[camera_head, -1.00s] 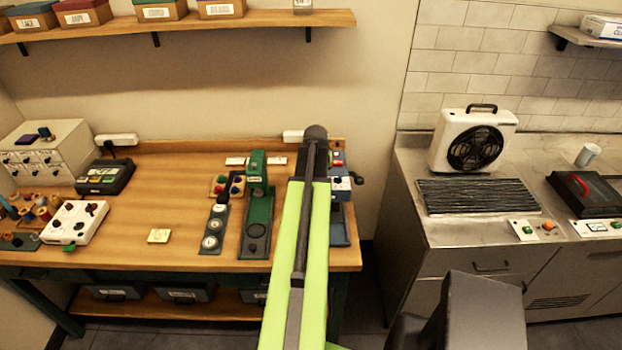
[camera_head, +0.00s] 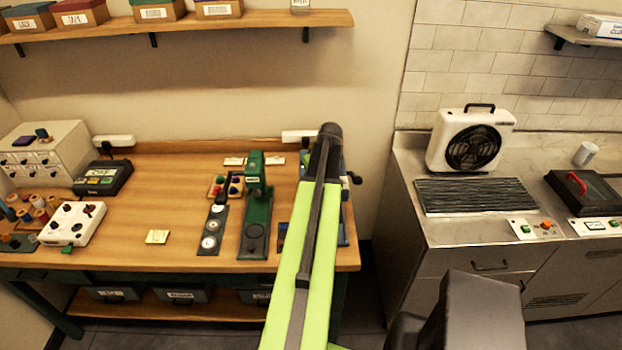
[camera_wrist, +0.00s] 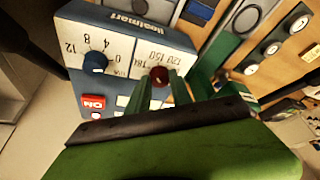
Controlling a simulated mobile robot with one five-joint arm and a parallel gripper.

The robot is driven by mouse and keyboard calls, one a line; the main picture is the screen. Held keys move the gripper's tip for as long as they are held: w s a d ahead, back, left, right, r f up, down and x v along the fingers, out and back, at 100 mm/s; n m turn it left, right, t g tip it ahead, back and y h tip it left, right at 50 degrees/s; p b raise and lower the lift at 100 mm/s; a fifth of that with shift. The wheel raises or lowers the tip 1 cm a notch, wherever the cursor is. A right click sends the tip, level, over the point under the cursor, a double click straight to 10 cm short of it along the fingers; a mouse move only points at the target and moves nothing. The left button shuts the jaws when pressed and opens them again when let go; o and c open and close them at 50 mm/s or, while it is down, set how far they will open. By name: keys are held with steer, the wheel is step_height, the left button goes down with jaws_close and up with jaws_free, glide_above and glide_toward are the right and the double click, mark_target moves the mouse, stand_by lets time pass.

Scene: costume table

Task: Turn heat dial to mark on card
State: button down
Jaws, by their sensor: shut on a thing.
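In the wrist view, a blue device (camera_wrist: 110,26) has a white face with printed scales. A red dial (camera_wrist: 158,74) sits by the marks 120, 150 and 180. My gripper (camera_wrist: 158,82) has its two green fingers closed around this red dial. The dial's pointer is not clear. A blue dial (camera_wrist: 95,62) with marks 0, 4, 8 and 12 is to the left, above a red switch (camera_wrist: 93,102). In the head view, my arm hides most of the device and my fingers. A small pale yellow card (camera_head: 157,236) lies on the wooden table; its writing is unreadable.
A green press (camera_head: 256,215) and a dark strip with round gauges (camera_head: 213,228) stand left of my arm. A white box with knobs (camera_head: 72,223) is further left. A fan (camera_head: 470,140) stands on the steel counter at right. The table's middle is fairly clear.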

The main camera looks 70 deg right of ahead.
steer(key=shift+s+d, duration=0.1)
steer(key=shift+s, duration=0.1)
steer(key=c, duration=1.2)
jaws_free()
steer(key=shift+s, duration=0.1)
steer(key=shift+o, duration=0.2)
steer(key=shift+w, duration=0.2)
steer(key=shift+r, duration=0.1)
steer(key=p+v, duration=1.6)
steer(key=v, duration=0.1)
steer(key=shift+s+r, duration=0.1)
